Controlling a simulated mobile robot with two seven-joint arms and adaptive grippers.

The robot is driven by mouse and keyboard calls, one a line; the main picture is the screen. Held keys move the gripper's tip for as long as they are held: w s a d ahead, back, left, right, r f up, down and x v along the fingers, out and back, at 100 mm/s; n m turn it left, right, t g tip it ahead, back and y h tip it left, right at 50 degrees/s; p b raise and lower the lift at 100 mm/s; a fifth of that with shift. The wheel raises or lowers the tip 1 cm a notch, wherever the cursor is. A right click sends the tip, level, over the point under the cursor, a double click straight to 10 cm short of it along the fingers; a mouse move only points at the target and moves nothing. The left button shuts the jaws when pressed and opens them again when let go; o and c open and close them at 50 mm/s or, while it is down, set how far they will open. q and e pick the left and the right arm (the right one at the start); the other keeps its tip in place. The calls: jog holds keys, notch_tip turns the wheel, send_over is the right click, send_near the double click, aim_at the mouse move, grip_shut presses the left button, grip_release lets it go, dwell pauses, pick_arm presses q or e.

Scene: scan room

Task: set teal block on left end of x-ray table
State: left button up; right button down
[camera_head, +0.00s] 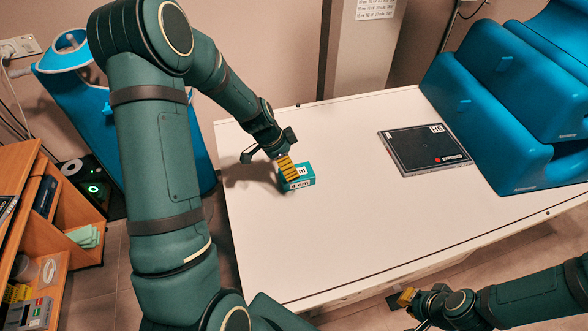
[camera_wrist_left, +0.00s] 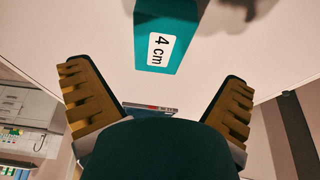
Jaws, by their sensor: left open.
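The teal block (camera_head: 302,184) has white labels, one reading "4 cm", and rests on the left part of the white x-ray table (camera_head: 340,235). My left gripper (camera_head: 268,158) is open just behind and left of the block; one yellow finger pad overlaps it in the head view. In the left wrist view the block (camera_wrist_left: 180,20) lies ahead of the open left gripper (camera_wrist_left: 157,72), between the finger lines and apart from both fingers. My right gripper (camera_head: 405,302) is beyond the table's front edge at lower right; its opening is unclear.
A black flat panel (camera_head: 425,147) lies on the table, right of the block. Large blue padded units (camera_head: 500,80) stand at the right end. A wooden shelf (camera_head: 85,255) is at far left. The table's middle is clear.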

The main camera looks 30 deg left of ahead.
pick_arm(q)
jog(key=v, duration=0.5)
dwell(0.6)
